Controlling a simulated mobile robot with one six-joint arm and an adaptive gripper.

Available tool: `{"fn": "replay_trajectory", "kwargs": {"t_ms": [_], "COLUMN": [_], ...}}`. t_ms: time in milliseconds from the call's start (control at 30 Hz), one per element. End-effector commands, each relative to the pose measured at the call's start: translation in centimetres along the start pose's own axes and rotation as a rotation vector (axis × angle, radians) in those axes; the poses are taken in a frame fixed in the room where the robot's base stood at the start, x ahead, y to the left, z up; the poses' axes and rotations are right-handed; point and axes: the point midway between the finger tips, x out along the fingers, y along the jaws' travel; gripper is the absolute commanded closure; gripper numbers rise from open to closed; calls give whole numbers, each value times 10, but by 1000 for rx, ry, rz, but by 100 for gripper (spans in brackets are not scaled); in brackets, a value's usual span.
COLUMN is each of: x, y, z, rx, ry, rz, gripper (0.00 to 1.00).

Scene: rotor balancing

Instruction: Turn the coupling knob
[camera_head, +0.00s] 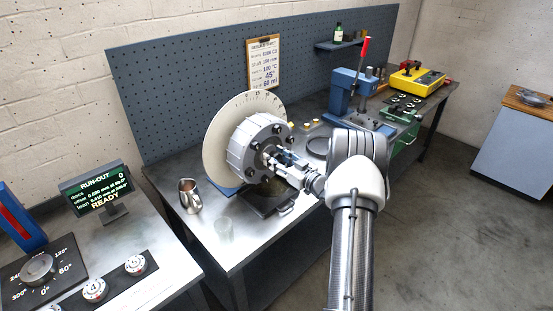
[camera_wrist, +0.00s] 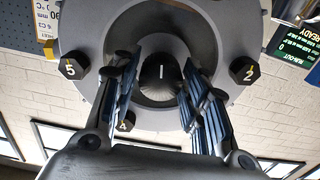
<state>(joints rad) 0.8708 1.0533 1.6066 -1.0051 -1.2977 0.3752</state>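The coupling knob (camera_wrist: 160,72) is dark and round with a white mark, at the centre of the hub in the wrist view. The mark stands upright in that picture. My gripper (camera_wrist: 161,88) reaches into the hub, with one blue-padded finger on each side of the knob. The fingers are apart and a narrow gap seems to show beside the knob; contact is hard to judge. In the head view my gripper (camera_head: 276,157) is at the front of the grey hub (camera_head: 245,145), and the knob is hidden there.
Numbered dark bolts (camera_wrist: 243,70) ring the hub close to my fingers. A large pale graduated disc (camera_head: 216,145) stands behind the hub. A metal jug (camera_head: 189,196) is on the bench to the left. A blue press (camera_head: 345,90) stands to the right.

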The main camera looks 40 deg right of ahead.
Motion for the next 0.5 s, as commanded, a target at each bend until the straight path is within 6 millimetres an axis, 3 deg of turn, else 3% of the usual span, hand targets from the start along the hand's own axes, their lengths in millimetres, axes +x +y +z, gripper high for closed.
{"fn": "replay_trajectory", "kwargs": {"t_ms": [400,500], "x": [0,0], "y": [0,0], "z": [0,0], "rx": [0,14], "ry": [0,0], "rz": [0,0], "gripper": [90,90]}}
